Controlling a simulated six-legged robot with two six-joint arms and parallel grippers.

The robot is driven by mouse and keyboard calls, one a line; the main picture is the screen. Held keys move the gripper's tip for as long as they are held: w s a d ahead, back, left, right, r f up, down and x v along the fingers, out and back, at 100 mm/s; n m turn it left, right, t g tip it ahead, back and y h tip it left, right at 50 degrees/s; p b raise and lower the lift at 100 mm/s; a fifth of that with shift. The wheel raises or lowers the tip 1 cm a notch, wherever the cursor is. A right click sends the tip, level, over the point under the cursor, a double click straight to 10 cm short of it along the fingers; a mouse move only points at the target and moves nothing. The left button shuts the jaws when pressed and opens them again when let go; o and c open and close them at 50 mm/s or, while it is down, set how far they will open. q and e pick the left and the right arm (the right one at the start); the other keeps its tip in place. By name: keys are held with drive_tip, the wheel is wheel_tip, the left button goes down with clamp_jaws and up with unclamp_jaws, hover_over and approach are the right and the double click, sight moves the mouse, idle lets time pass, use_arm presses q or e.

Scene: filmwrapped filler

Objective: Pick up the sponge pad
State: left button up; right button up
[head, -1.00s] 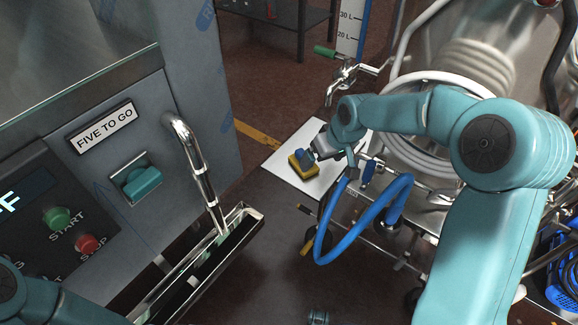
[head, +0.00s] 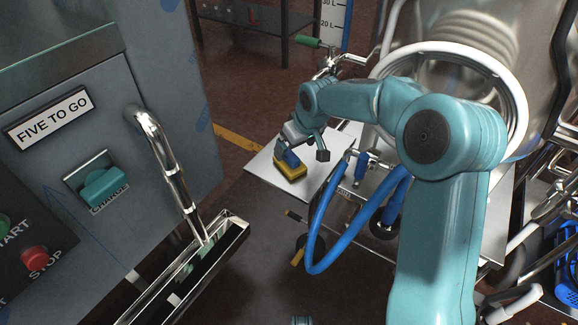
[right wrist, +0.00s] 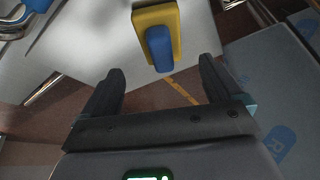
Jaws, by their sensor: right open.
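The sponge pad, a yellow block (head: 292,171) with a blue grip on top, lies on a white tabletop (head: 262,165). My right gripper (head: 303,151) is just above and beside it, with a dark finger to the right of the pad. In the right wrist view, the yellow pad and blue grip (right wrist: 158,45) lie beyond the fingertips, roughly centred between them. The right gripper (right wrist: 160,80) is open and empty there. Whether a finger touches the pad cannot be told.
A grey machine with a teal knob (head: 104,187) and a steel pipe (head: 165,165) over a metal trough (head: 215,245) fills the left. A blue hose (head: 345,225) hangs below my right arm. A steel vessel with a white hose stands behind it. Dark floor lies between.

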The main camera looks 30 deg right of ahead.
sight(291, 155)
drive_tip(key=shift+x, duration=0.95)
drive_tip(key=b+x, duration=0.3)
drive_tip(key=x, duration=0.2)
drive_tip(key=shift+a+f, duration=0.1)
drive_tip(key=shift+f, duration=0.1)
use_arm(q)
drive_tip(key=f, duration=0.1)
drive_tip(key=w+f, duration=0.1)
drive_tip(key=f, duration=0.1)
drive_tip(key=shift+w+a+f+t, duration=0.2)
drive_tip(key=shift+a+t, duration=0.1)
drive_tip(key=shift+a, duration=0.05)
use_arm(e)
drive_tip(key=shift+r, duration=0.1)
drive_tip(key=c, duration=1.1)
